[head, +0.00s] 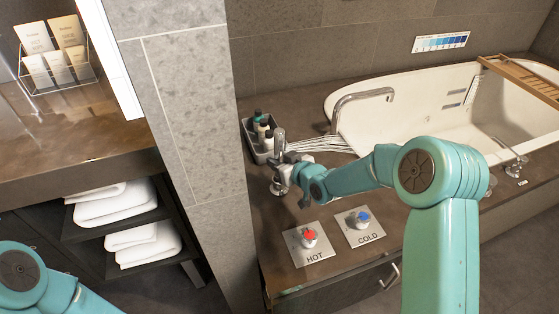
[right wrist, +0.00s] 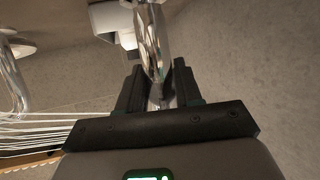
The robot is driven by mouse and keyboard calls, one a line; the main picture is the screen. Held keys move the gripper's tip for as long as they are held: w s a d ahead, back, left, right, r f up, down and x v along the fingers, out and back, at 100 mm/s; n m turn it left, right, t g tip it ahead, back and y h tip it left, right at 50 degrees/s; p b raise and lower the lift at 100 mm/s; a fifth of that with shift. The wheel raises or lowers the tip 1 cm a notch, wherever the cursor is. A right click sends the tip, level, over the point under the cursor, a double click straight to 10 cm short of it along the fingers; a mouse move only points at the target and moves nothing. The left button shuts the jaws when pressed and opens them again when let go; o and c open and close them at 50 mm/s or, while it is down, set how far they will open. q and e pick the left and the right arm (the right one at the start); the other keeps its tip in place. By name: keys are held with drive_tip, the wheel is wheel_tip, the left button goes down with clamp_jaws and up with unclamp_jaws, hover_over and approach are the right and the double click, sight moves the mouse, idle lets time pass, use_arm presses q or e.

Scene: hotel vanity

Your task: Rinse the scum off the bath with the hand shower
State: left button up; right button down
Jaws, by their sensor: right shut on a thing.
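The white bath (head: 405,108) lies at the right in the head view, with greyish marks on its inner wall; I cannot tell which are scum. My right gripper (head: 289,170) is shut on the chrome hand shower (head: 279,142), upright above the brown deck left of the bath. Thin pale water streams (head: 325,144) run from it rightward to the bath's near left end. In the right wrist view my gripper (right wrist: 157,88) holds the chrome hand shower (right wrist: 151,40) between its dark fingers; streams show at left. My left gripper is out of view; only part of that arm shows.
A chrome spout (head: 362,97) arches over the bath's left end. A bottle caddy (head: 259,150) stands close behind the hand shower. Red HOT (head: 309,238) and blue COLD (head: 361,219) knobs sit in front. A wooden rack (head: 525,76) crosses the bath. A tiled pillar (head: 185,110) stands left.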

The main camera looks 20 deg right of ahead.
drive_tip(key=c, duration=0.7)
unclamp_jaws()
drive_tip(key=p+v, duration=0.1)
drive_tip(key=v, duration=1.5)
drive_tip(key=shift+s, duration=0.2)
